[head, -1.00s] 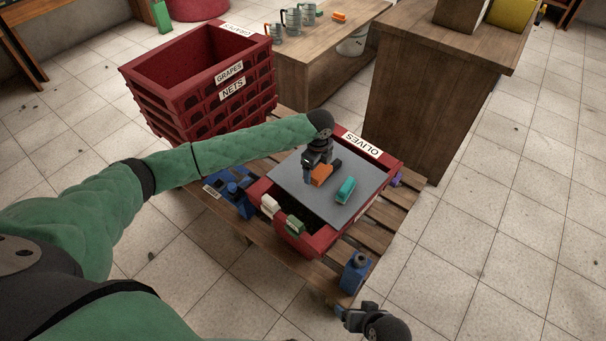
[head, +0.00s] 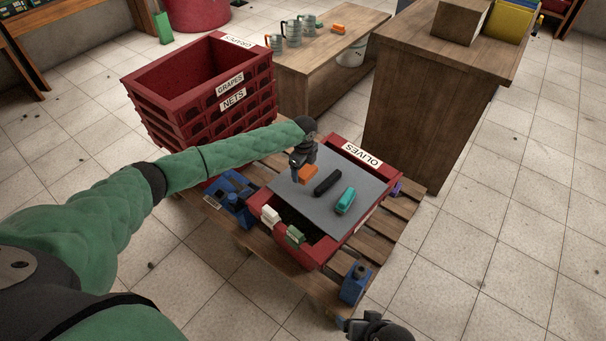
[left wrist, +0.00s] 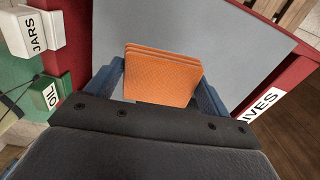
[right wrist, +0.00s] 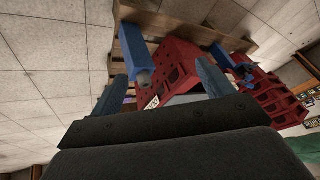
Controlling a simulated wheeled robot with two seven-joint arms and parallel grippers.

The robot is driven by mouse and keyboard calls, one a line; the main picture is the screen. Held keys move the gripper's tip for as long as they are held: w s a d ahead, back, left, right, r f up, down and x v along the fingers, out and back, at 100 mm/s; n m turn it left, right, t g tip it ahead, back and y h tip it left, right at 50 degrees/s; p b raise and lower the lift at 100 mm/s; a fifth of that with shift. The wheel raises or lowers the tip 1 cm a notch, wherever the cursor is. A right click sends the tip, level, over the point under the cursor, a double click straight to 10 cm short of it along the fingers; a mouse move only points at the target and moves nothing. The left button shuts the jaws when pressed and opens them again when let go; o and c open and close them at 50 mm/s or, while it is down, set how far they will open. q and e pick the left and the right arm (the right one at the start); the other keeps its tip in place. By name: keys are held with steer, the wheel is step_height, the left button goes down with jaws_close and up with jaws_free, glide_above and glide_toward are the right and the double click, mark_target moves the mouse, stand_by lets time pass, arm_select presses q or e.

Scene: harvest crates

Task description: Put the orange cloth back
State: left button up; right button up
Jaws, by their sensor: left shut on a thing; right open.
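The orange cloth (head: 308,174) is a small folded block, held over the left part of a grey board (head: 329,212) that lies on the red OLIVES crate (head: 318,253). My left gripper (head: 298,172) is shut on it. In the left wrist view the orange cloth (left wrist: 162,76) shows its stacked folds between the two blue fingers. Whether it touches the board I cannot tell. My right gripper (right wrist: 160,85) is open and empty, low at the front, pointing towards the crates.
A black item (head: 327,182) and a teal item (head: 346,200) lie on the board. White and green labelled blocks sit at the crate's near-left edge. Stacked red crates (head: 222,100) stand behind left. Another orange item (head: 339,28) lies on the low bench.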

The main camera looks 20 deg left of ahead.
mark_target(303, 174)
arm_select(q)
steer(key=shift+w+a+f, duration=0.2)
steer(key=shift+w+f, duration=0.05)
steer(key=shift+f, duration=0.1)
step_height(303, 174, down, 3)
steer(key=shift+f+p, duration=0.1)
steer(key=shift+p, duration=0.5)
arm_select(e)
steer(key=shift+g, duration=0.3)
steer(key=r, duration=0.5)
steer(key=shift+s+d, duration=0.3)
steer(key=shift+s, duration=0.05)
arm_select(q)
steer(key=shift+f, duration=0.1)
arm_select(e)
steer(key=shift+f, duration=0.15)
arm_select(q)
steer(key=shift+f, duration=0.25)
arm_select(e)
steer(key=shift+f, duration=0.35)
arm_select(q)
steer(key=shift+f, duration=0.15)
arm_select(e)
steer(key=shift+a+f, duration=0.1)
arm_select(q)
steer(key=o, duration=1.3)
arm_select(e)
steer(key=shift+f, duration=0.15)
steer(key=shift+w, duration=0.1)
